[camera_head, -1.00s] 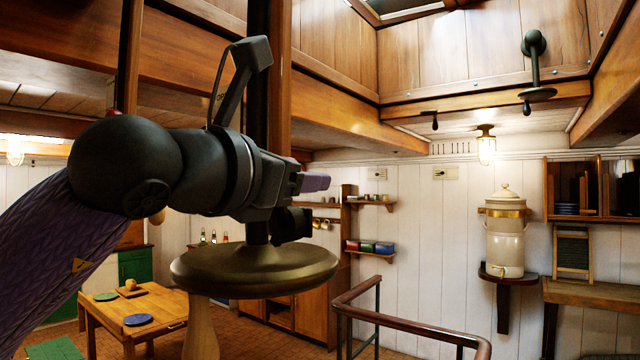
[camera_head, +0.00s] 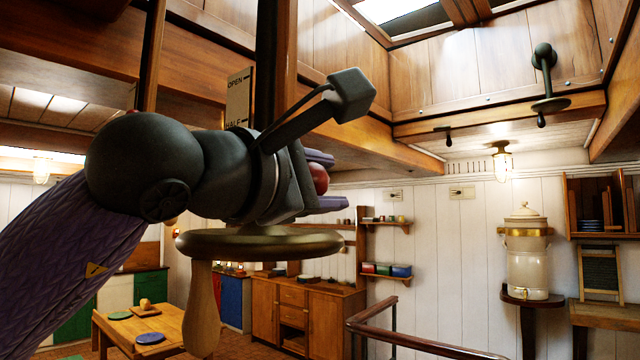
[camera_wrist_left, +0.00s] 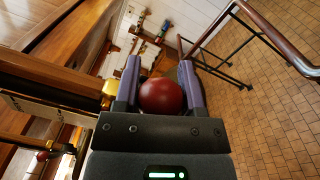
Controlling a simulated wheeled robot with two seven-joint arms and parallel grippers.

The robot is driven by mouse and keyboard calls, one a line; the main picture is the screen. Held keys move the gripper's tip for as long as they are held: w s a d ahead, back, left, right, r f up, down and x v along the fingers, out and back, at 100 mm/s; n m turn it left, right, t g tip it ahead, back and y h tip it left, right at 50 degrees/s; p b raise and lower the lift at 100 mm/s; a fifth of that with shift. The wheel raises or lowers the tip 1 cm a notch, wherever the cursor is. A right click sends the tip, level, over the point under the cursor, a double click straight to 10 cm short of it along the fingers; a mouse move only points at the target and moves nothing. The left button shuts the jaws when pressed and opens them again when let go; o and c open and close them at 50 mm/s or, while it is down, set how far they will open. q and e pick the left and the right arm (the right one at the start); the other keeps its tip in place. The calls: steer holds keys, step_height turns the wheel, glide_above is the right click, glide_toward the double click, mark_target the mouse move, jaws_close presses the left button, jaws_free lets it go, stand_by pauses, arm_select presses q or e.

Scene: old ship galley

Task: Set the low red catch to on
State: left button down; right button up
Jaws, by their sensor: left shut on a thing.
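The red ball knob (camera_head: 318,178) of a catch sits between the purple fingers of my left gripper (camera_head: 322,181) in the head view. In the left wrist view the red knob (camera_wrist_left: 161,96) fills the gap between both fingers (camera_wrist_left: 159,88), and the gripper is shut on it. The rest of this catch is hidden behind the gripper, so I cannot tell its setting. A second, smaller red knob (camera_wrist_left: 42,156) shows at the lower left of the wrist view. My right gripper is not in view.
A brass handwheel (camera_head: 200,246) with a wooden handle lies just below my left gripper. A plate marked OPEN and HALF (camera_head: 238,97) is behind the wrist, by a dark upright post. A railing (camera_head: 400,338) stands lower right; a table (camera_head: 180,325) stands lower left.

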arm_select(q)
steer(key=shift+f+m+b, duration=0.35)
steer(key=shift+f+m, duration=0.25)
steer(key=shift+m, duration=0.3)
steer(key=shift+c, duration=0.9)
jaws_free()
steer(key=shift+s, duration=0.1)
steer(key=b+v, duration=0.4)
steer(key=v, duration=0.5)
steer(key=shift+s+a, duration=0.2)
steer(key=shift+s, duration=0.2)
